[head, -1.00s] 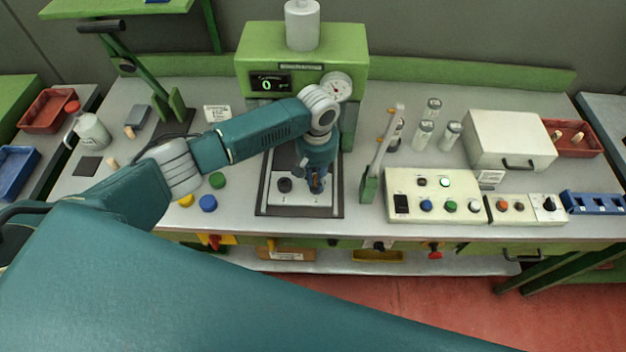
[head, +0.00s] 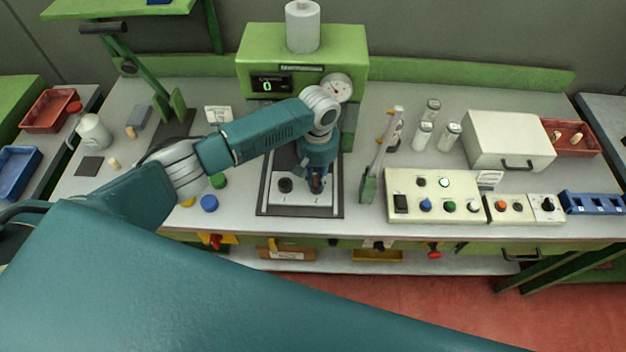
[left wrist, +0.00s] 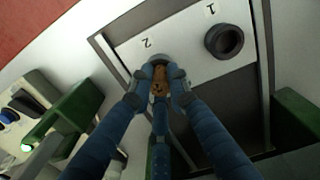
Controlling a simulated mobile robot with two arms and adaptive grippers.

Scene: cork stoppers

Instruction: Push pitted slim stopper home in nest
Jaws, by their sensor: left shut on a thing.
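The pitted slim stopper (left wrist: 160,84) is a brown cork with dark pits, seen in the left wrist view between my fingertips. My left gripper (left wrist: 158,78) is shut on it, over the nest marked 2 on the white nest plate (left wrist: 185,40). In the head view my left gripper (head: 316,185) points down at the right part of that plate (head: 300,198). The fingers hide the stopper's lower end, so I cannot tell how deep it sits. The other nest, a dark ring (left wrist: 224,40) marked 1, looks empty. My right gripper is not in view.
The green press machine (head: 300,50) with its dial stands behind the plate. A green lever stand (head: 370,185) and a control box (head: 435,195) are close on the right. Blue (head: 209,203) and green (head: 218,181) discs lie to the left.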

